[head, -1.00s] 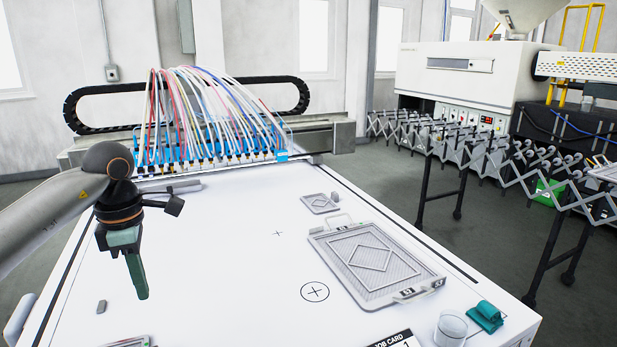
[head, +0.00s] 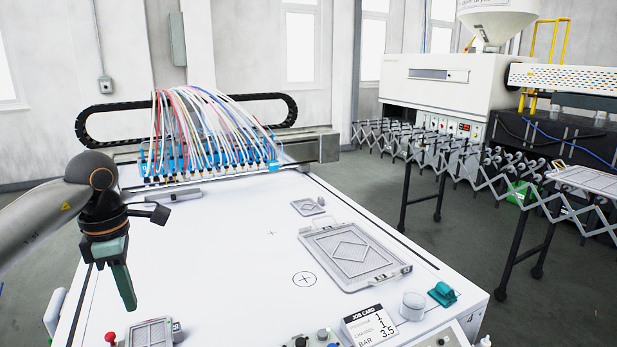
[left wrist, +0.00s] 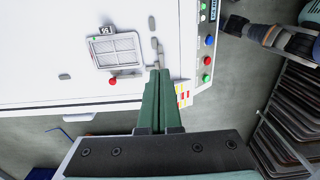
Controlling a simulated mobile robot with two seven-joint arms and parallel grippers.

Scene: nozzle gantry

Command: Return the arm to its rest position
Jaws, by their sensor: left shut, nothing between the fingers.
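My left gripper (head: 124,288) hangs from its grey arm at the left of the head view, fingers pointing down over the left side of the white table (head: 215,265). In the left wrist view its green fingers (left wrist: 157,98) are pressed together with nothing between them. The fingers appear over the table's edge in that view. What looks like part of my right arm, with a green end, shows at the top right of the left wrist view; its fingers cannot be made out.
A mesh-panelled tray (head: 350,255), a smaller plate (head: 307,206), a cup (head: 412,306), a green cloth (head: 442,294) and a job card (head: 370,326) lie on the right. A framed panel (head: 150,333) lies near the front left. The hose gantry (head: 210,140) stands behind. The table's middle is clear.

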